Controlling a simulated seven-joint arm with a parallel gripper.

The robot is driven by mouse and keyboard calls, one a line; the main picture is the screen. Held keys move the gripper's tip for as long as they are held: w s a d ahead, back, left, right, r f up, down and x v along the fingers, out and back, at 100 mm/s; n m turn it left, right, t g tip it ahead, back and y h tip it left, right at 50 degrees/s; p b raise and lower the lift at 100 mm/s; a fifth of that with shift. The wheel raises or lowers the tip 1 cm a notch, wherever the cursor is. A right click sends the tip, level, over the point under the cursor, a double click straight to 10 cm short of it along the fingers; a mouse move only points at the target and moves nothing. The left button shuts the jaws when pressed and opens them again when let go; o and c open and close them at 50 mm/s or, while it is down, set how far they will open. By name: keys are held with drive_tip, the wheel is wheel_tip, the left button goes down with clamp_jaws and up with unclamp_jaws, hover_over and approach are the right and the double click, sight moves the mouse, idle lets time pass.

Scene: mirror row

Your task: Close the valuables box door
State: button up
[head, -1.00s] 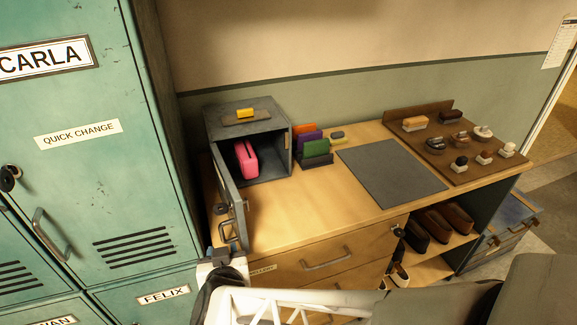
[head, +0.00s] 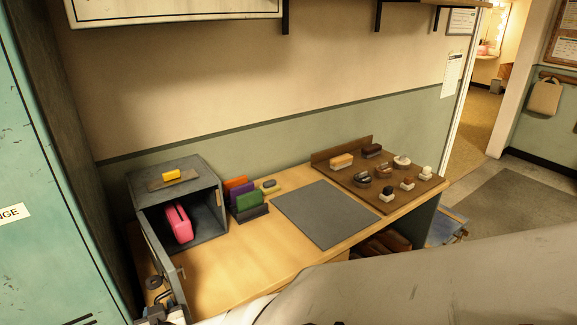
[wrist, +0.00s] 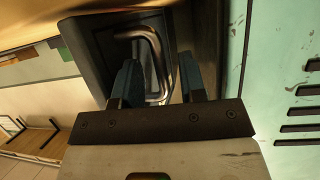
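The valuables box (head: 208,180) is a grey metal box at the left of the desk. Its door (head: 160,250) stands wide open towards the front, and a pink case (head: 178,223) is inside. The door's bar handle shows in the wrist view (wrist: 154,62), between the two fingers of my gripper (wrist: 160,82). The fingers are apart, with a gap visible beside the bar, so I see no firm hold. In the head view my gripper (head: 158,313) is at the bottom left, by the door's outer edge, partly cut off.
Teal lockers (head: 45,240) stand close on the left of the door. Coloured upright items (head: 243,197) stand right of the box. A grey mat (head: 325,213) and a brown board with brushes (head: 375,172) lie further right. My arm covers the desk's front.

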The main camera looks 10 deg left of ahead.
clamp_jaws()
drive_tip(key=shift+w+d, duration=0.1)
drive_tip(key=shift+d, duration=0.05)
idle(0.4)
drive_tip(key=shift+w+d+n+g+y, duration=0.65)
drive_tip(key=shift+w+d+n, duration=0.25)
drive_tip(key=shift+w+d, duration=0.15)
drive_tip(key=shift+w+d+n+g+y, duration=0.45)
drive_tip(key=shift+w+d+n+g, duration=0.35)
drive_tip(key=shift+w, duration=0.2)
drive_tip(key=shift+w+d, duration=0.45)
drive_tip(key=shift+w, duration=0.3)
drive_tip(key=shift+w+d, duration=0.45)
drive_tip(key=shift+w, duration=0.3)
drive_tip(key=w, duration=0.1)
drive_tip(key=w+d, duration=0.1)
drive_tip(key=w, duration=0.3)
drive_tip(key=shift+w+d, duration=0.2)
drive_tip(key=shift+d, duration=0.2)
drive_tip(key=shift+w+d, duration=0.1)
drive_tip(key=shift+w, duration=1)
